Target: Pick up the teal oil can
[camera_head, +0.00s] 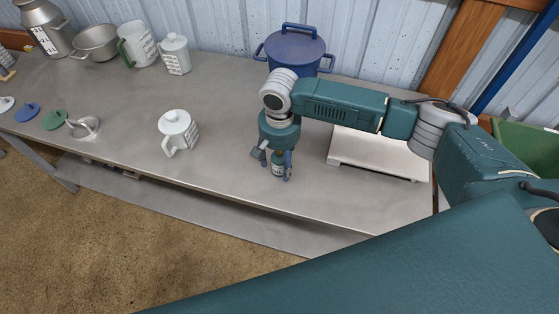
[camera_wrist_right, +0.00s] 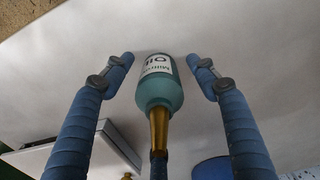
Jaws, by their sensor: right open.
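The teal oil can (camera_wrist_right: 160,85) has a white label reading OIL and a brass spout that points toward the right wrist camera. In the head view, the oil can (camera_head: 278,165) stands upright on the grey bench near its front edge, partly hidden by my right gripper. My right gripper (camera_head: 274,168) points down over it from above, with fingers around it. In the wrist view, the right gripper's fingers (camera_wrist_right: 162,62) are open on either side of the can, with a gap on each side. My left gripper is not in view.
A white lidded mug (camera_head: 178,133) stands left on the bench (camera_head: 225,165). A blue pot (camera_head: 293,50) is behind my arm, and a white low platform (camera_head: 375,155) is to the right. More mugs and metal vessels stand at the back left. Bench around the can is clear.

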